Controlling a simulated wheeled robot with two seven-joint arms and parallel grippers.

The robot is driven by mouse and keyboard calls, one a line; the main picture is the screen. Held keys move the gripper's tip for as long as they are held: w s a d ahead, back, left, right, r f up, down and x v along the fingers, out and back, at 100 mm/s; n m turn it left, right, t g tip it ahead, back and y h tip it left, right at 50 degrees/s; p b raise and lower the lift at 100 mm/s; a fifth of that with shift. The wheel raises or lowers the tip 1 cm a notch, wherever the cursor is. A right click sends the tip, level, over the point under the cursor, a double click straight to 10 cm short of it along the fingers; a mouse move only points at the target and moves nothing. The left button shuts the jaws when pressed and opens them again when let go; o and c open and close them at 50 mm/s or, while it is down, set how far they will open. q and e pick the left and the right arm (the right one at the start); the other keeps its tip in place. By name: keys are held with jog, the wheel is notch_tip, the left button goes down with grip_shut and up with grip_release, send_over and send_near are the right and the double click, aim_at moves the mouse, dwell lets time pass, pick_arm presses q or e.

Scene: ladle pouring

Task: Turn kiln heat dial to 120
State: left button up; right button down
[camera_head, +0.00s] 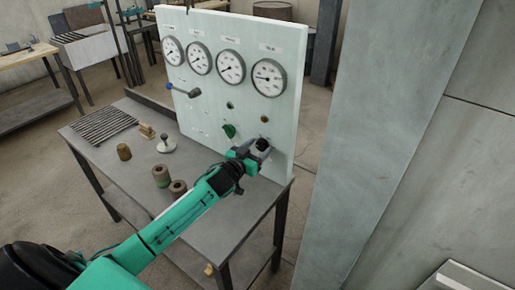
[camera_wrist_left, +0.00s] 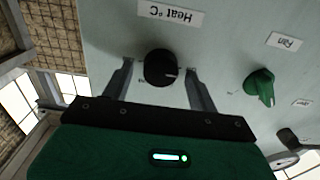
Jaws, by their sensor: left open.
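The black heat dial (camera_wrist_left: 160,68) sits on the pale panel (camera_wrist_left: 225,30), next to a label reading "Heat °C", upside down in the left wrist view. A light pointer mark shows on the dial's right side there; I cannot read the value it points at. My left gripper (camera_wrist_left: 158,85) is open, with one finger on each side of the dial and a visible gap to each. In the head view the dial (camera_head: 263,144) is at the panel's lower right, and my left gripper (camera_head: 253,152) is right at it, partly covering it. My right gripper is not in view.
A green fan knob (camera_wrist_left: 259,87) is beside the heat dial; it also shows in the head view (camera_head: 229,131). Several gauges line the panel top. A blue-ended lever (camera_head: 183,91) sticks out at left. Small cylinders (camera_head: 161,176) stand on the grey table (camera_head: 110,162).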

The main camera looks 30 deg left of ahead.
pick_arm(q)
jog(key=shift+c, duration=0.2)
jog(key=c, duration=0.9)
